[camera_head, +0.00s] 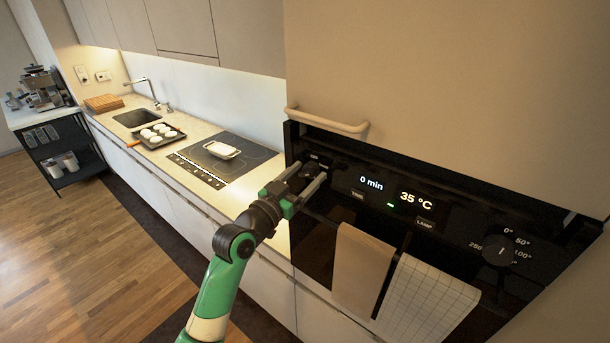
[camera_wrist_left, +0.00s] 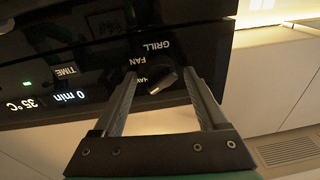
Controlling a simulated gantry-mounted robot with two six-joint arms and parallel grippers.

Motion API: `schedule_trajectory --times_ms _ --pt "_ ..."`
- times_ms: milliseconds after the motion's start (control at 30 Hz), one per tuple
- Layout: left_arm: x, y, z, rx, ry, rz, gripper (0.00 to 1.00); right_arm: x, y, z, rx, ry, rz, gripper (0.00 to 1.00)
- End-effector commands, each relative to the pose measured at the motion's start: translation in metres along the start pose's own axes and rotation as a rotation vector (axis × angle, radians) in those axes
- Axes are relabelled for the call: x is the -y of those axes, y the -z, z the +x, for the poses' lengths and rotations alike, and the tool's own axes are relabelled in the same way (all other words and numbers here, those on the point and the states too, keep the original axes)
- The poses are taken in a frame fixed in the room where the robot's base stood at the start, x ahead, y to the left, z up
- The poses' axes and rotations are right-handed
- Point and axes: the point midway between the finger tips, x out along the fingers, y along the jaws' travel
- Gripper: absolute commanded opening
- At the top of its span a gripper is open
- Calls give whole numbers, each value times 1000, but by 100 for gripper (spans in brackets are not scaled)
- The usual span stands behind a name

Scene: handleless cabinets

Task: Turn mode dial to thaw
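The black mode dial (camera_wrist_left: 161,78) sits on the oven's dark control panel in the left wrist view. The labels GRILL, FAN and a partly hidden one that looks like THAW appear upside down beside it. My left gripper (camera_wrist_left: 163,82) is open, with one finger on each side of the dial and gaps visible between. Which label the dial points to is not clear. In the head view my left gripper (camera_head: 308,178) is at the left end of the panel, and the dial is mostly hidden behind it. My right gripper is not in view.
The panel display (camera_head: 388,190) reads 0 min and 35 °C. A temperature dial (camera_head: 497,251) is at the right. A bar handle (camera_head: 327,122) juts out above the panel. Two towels (camera_head: 360,270) hang below. A cooktop (camera_head: 225,155) and counter lie to the left.

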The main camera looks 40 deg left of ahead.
Motion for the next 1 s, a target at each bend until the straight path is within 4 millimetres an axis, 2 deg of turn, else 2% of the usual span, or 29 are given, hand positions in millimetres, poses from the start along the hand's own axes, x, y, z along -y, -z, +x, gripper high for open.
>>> schedule_trajectory --times_ms 267,367,700,833,1000 --pt "1 -2 -8 2 1 0 75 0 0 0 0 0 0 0" --pt "1 -2 -23 2 1 0 75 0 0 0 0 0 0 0" --pt "1 -1 -97 1 2 1 75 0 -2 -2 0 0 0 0" --pt "0 -1 -112 2 1 0 75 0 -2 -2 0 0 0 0" --pt "0 0 -117 0 0 0 75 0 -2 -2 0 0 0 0"
